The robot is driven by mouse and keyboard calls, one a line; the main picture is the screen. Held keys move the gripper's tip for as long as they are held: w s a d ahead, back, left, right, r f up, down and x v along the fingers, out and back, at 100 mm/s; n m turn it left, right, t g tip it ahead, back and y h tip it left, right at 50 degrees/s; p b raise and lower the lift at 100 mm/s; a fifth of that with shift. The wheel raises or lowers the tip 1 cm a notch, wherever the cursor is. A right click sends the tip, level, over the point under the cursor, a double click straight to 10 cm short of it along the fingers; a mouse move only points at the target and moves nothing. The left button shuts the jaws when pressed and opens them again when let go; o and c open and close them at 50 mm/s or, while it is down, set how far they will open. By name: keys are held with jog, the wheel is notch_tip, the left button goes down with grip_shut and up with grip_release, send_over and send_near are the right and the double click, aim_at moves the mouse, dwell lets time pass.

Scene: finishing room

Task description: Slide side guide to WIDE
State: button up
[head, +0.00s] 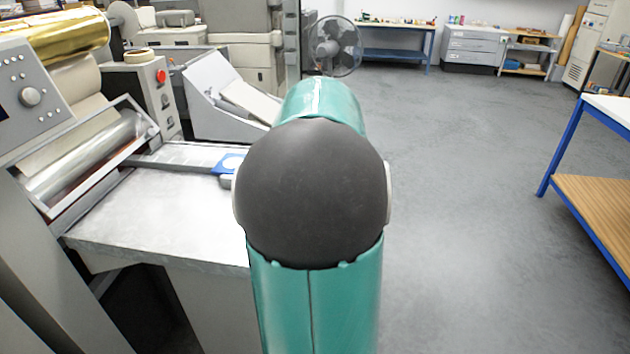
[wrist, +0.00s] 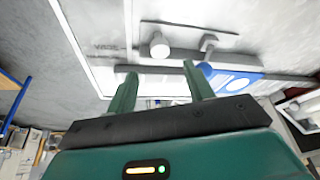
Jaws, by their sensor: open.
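The side guide shows in the wrist view as a grey bar (wrist: 172,71) with a blue and white label (wrist: 235,84) at its right. A pale round knob (wrist: 159,46) stands just beyond the bar, beside a light plate. Faint lettering (wrist: 106,48), apparently WIDE, is left of the knob. My gripper (wrist: 160,70) is open, its two green fingers apart, with the bar crossing near their tips. Nothing is clearly held; I cannot tell whether the fingers touch the bar. In the head view, the blue label (head: 228,163) shows beside my arm, which hides my gripper.
The machine's metal feed table (head: 160,215) is at left, below a roller unit (head: 95,155) and a control panel (head: 30,85). A blue-framed table (head: 575,140) is at right. The grey floor between is clear.

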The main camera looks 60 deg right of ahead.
jog(key=v, duration=0.6)
dwell(0.4)
jog(key=w+a+n+t+y, duration=0.1)
jog(key=w+a+n, duration=0.15)
jog(key=a, duration=0.95)
jog(key=w+a+n+t+y, duration=0.1)
jog(key=w+a+n, duration=0.15)
jog(key=a, duration=0.95)
jog(key=s+a+f+n, duration=0.1)
jog(key=s+a+f, duration=0.2)
jog(key=a, duration=0.7)
jog(key=s+a+f+n+y, duration=0.1)
jog(key=s+a+f+n, duration=0.1)
jog(key=a, duration=0.8)
jog(key=shift+s+f+n, duration=0.3)
jog(key=shift+s+f, duration=0.1)
jog(key=shift+s, duration=0.5)
